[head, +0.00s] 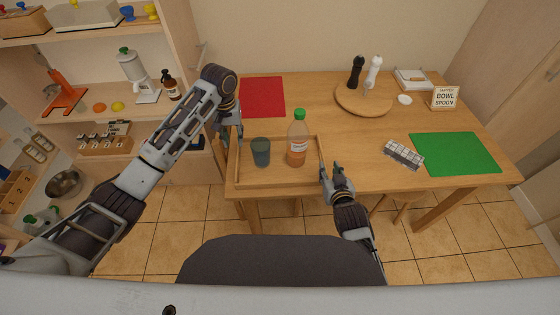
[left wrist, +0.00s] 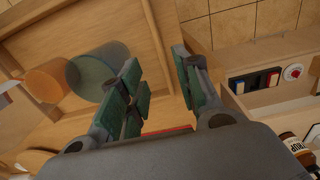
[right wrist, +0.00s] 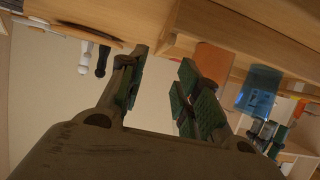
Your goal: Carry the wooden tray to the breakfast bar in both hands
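The wooden tray (head: 275,181) sits at the table's near left edge, apparently resting on it. It bears a blue-grey cup (head: 261,152) and a clear bottle (head: 298,140) with orange drink and a green cap. My left gripper (head: 229,143) is at the tray's left wall. In the left wrist view its open fingers (left wrist: 160,88) stand either side of that wall (left wrist: 157,40). My right gripper (head: 328,172) is at the tray's right wall. In the right wrist view its fingers (right wrist: 160,78) are apart, with the wall (right wrist: 170,30) between or just beyond them; contact is unclear.
Shelves (head: 120,113) stand at the left. Tiled floor shows in front.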

